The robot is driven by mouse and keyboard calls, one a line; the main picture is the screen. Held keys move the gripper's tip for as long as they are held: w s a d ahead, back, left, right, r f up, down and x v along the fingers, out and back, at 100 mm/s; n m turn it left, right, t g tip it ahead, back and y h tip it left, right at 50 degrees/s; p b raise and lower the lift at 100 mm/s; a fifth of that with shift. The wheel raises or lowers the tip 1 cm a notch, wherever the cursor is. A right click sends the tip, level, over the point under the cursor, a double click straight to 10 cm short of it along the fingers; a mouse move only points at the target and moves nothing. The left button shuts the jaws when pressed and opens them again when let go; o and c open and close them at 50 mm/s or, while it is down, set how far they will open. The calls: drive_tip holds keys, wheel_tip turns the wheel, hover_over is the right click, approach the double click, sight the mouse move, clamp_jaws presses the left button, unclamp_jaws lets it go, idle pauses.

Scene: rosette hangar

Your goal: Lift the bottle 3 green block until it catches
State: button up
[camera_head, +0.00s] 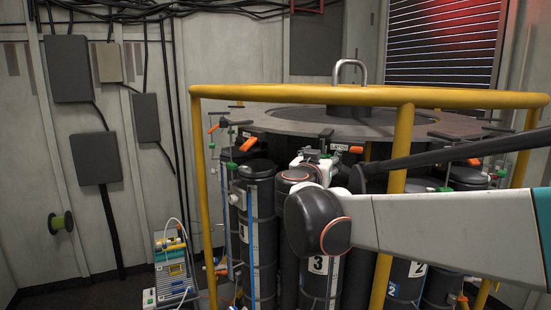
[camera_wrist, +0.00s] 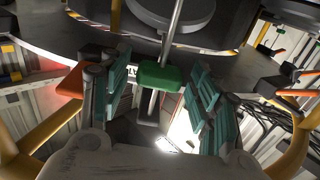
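The green block (camera_wrist: 162,76) sits on an upright metal rod in the wrist view, under the edge of the dark round plate. My gripper (camera_wrist: 163,88) is open, with one teal-padded finger on each side of the block. Gaps show between the block and both pads. In the head view, bottle 3 (camera_head: 319,270) is a dark cylinder with a white "3" label, standing below my wrist. My arm hides its upper part, and the fingers are too small there to make out clearly.
A yellow rail (camera_head: 404,140) rings the bottle rack, and my arm reaches across it. An orange handle (camera_head: 356,149) sits by a "LATCH" label. The dark round plate (camera_head: 285,122) overhangs the bottles. A small equipment cart (camera_head: 174,265) stands at the left.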

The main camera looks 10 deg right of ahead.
drive_tip(key=shift+s+a+r, duration=0.1)
drive_tip(key=shift+s+a, duration=0.2)
drive_tip(key=shift+s, duration=0.15)
drive_tip(key=v, duration=0.8)
drive_tip(key=shift+p, duration=0.35)
drive_tip(key=shift+s, duration=0.2)
drive_tip(key=s+d+f+g+y+b, duration=0.1)
drive_tip(key=s+d+f+g+b, duration=0.2)
drive_tip(key=f+b, duration=0.5)
drive_tip(key=s+d+f+n+g+b, duration=0.1)
drive_tip(key=s+d+f+b, duration=0.3)
drive_tip(key=f, duration=0.8)
drive_tip(key=s+d+f+g+y+b, duration=0.1)
drive_tip(key=s+d+f+g+b, duration=0.1)
drive_tip(key=s+f+b, duration=0.65)
drive_tip(key=s+a+f+n+g+y+b, duration=0.1)
drive_tip(key=f+b, duration=0.5)
drive_tip(key=f, duration=0.6)
drive_tip(key=s+a+f+n+g+y+b, duration=0.1)
drive_tip(key=s+a+f+n+y+b, duration=0.1)
drive_tip(key=s+f+b, duration=0.4)
drive_tip(key=s+a+f+n+g+y+b, duration=0.1)
drive_tip(key=f+b, duration=0.6)
drive_tip(key=f, duration=1)
drive_tip(key=s+a+y, duration=0.1)
drive_tip(key=s+y, duration=0.1)
drive_tip(key=shift+s+f, duration=0.3)
drive_tip(key=shift+s, duration=0.05)
